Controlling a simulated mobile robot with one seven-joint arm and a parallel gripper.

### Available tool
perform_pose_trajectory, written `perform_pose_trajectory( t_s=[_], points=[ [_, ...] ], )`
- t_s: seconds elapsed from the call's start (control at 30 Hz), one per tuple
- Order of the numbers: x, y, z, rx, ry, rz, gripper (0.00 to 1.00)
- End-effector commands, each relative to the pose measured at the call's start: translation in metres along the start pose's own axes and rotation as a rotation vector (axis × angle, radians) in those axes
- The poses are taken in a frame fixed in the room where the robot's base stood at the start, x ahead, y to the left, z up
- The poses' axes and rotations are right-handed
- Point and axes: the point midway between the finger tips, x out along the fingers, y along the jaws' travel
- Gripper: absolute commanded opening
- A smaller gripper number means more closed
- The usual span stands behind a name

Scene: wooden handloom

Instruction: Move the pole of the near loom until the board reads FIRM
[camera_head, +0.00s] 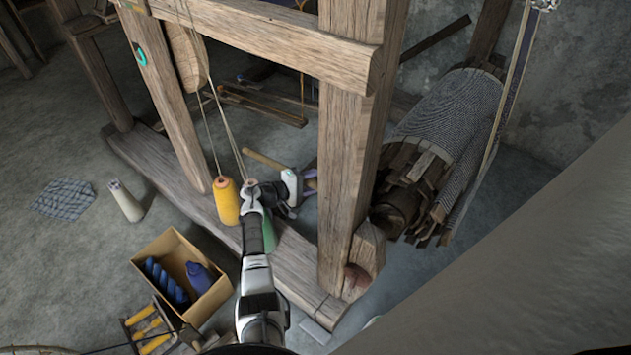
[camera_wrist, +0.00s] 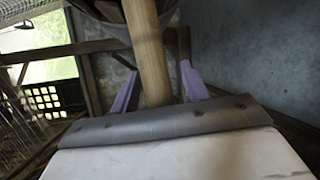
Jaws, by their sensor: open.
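A light wooden pole (camera_wrist: 150,50) runs down the wrist view between the two purple fingers of my gripper (camera_wrist: 159,80). The fingers stand apart, one on each side of the pole, with a visible gap at the right; I cannot tell whether the left one touches it. In the head view my gripper (camera_head: 311,180) is behind the loom's front beam, left of the thick upright post. A short light stretch of pole (camera_head: 265,160) shows left of it; the rest is hidden. No board with readable words shows in either view.
The loom's thick post (camera_head: 347,170) and low beam (camera_head: 170,178) stand close to my arm. A yellow spool (camera_head: 226,200) and a green one (camera_head: 269,232) are beside it. A cardboard box (camera_head: 160,250) stands at the lower left. A cloth roll (camera_head: 455,115) lies right.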

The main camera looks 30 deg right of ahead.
Motion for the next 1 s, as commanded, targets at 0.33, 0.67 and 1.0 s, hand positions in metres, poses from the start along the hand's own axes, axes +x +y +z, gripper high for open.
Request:
perform_pose_trajectory(
  t_s=[0.33,0.67,1.0],
  points=[
    [0.0,0.0,0.0,0.0,0.0,0.0,0.21],
    [0.0,0.0,0.0,0.001,0.0,0.0,0.0],
    [-0.006,0.044,0.007,0.143,0.027,-0.053,0.0]
  ],
)
